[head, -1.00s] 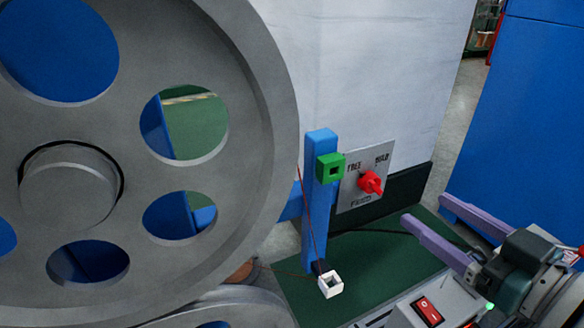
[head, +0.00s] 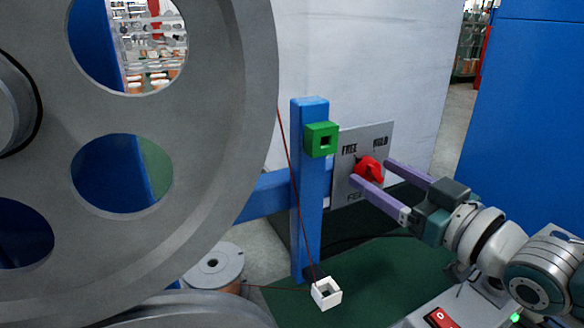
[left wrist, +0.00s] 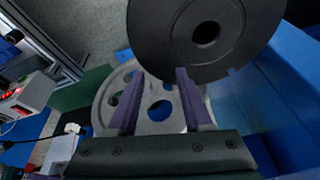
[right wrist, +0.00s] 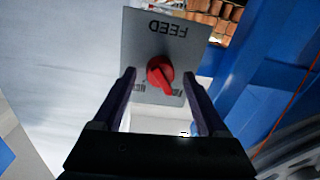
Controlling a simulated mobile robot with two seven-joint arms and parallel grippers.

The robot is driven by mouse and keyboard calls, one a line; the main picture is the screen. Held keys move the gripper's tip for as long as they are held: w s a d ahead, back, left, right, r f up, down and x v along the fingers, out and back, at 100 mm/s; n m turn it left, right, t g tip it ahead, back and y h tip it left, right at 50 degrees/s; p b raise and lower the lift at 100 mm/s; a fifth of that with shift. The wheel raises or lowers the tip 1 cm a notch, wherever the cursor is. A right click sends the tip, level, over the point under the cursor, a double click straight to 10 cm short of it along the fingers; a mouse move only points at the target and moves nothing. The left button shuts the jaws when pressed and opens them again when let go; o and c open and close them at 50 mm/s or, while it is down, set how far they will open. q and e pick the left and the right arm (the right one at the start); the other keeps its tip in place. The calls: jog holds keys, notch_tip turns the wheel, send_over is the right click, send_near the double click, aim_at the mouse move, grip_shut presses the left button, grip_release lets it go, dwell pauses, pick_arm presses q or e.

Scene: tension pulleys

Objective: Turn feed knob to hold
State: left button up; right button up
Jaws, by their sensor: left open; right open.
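The red feed knob (head: 368,170) sits on a grey panel (head: 378,140) marked FREE at upper left and HOLD at upper right. In the right wrist view the panel appears upside down, and the pointer of the knob (right wrist: 160,74) slants to the lower right, toward the FREE side. My right gripper (head: 371,172) is open, its purple fingers close to the panel and spread on either side of the knob in the head view. Contact cannot be told. My left gripper (left wrist: 158,80) shows only in its wrist view, open and empty, facing the wheels.
A large grey wheel (head: 235,215) fills the left of the head view. A blue post (head: 310,200) with a green block (head: 321,139) stands just left of the panel. A thin red wire runs down to a white square piece (head: 326,293). A blue cabinet (head: 530,110) stands right.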

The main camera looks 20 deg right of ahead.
jog(key=shift+w, duration=0.25)
grip_shut()
dwell(0.5)
